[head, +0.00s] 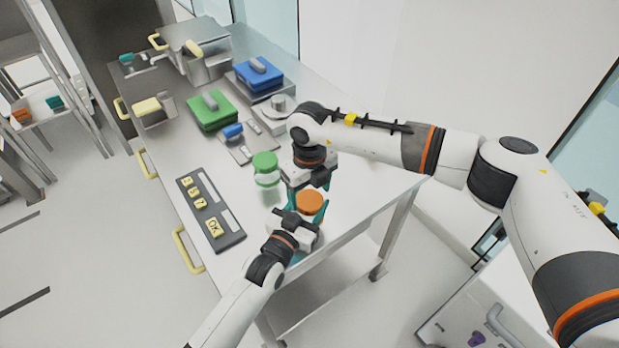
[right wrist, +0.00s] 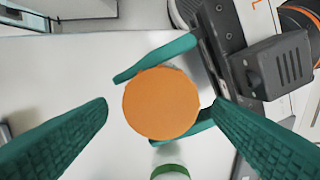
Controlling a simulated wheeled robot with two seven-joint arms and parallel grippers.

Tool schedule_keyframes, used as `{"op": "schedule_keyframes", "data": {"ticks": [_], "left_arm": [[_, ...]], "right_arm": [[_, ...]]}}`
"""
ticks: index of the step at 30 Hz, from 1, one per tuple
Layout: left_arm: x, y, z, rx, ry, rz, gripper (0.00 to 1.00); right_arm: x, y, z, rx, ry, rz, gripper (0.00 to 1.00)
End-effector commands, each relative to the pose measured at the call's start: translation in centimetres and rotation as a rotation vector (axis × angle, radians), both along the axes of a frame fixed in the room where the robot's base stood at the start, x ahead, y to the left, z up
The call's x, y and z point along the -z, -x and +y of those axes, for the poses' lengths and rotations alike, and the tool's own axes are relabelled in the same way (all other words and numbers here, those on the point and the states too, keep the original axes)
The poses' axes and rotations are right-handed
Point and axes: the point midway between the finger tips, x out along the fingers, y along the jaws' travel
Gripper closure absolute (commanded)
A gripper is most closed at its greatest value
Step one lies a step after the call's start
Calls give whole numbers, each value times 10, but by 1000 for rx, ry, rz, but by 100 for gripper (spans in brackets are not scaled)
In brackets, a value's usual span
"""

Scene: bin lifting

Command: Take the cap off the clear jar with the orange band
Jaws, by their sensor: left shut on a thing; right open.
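The jar's orange cap (head: 310,202) is on top, seen from straight above in the right wrist view (right wrist: 162,103). The jar's body and band are mostly hidden under the cap and behind my grippers. My left gripper (head: 306,219) is shut on the jar from the near side; its teal fingers show on either side below the cap in the right wrist view. My right gripper (right wrist: 164,104) is open above the jar, its two fingertips on opposite sides of the cap with gaps to it.
A clear jar with a green lid (head: 265,168) stands close by on the metal table (head: 170,160). A dark keypad panel (head: 210,212) lies near the left edge. Green (head: 211,110) and blue (head: 258,74) bins stand farther back.

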Motion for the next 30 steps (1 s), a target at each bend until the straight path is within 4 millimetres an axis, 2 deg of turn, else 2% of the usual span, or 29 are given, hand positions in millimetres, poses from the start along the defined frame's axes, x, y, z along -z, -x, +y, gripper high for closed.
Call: {"op": "schedule_keyframes", "data": {"ticks": [6, 14, 23, 26, 30], "left_arm": [[3, 1, 0, 0, -3, 5, 100], [3, 1, 0, 0, -3, 5, 100], [3, 1, 0, 0, -3, 5, 100], [3, 1, 0, 0, -3, 5, 100], [3, 1, 0, 0, -3, 5, 100]], "right_arm": [[17, 0, 0, -1, -1, 1, 25], [19, 0, 0, -2, 0, 0, 25], [18, 0, 0, -2, 0, 0, 70], [18, 0, 0, -20, 0, 0, 70], [18, 0, 0, -180, 1, -1, 70]]}}
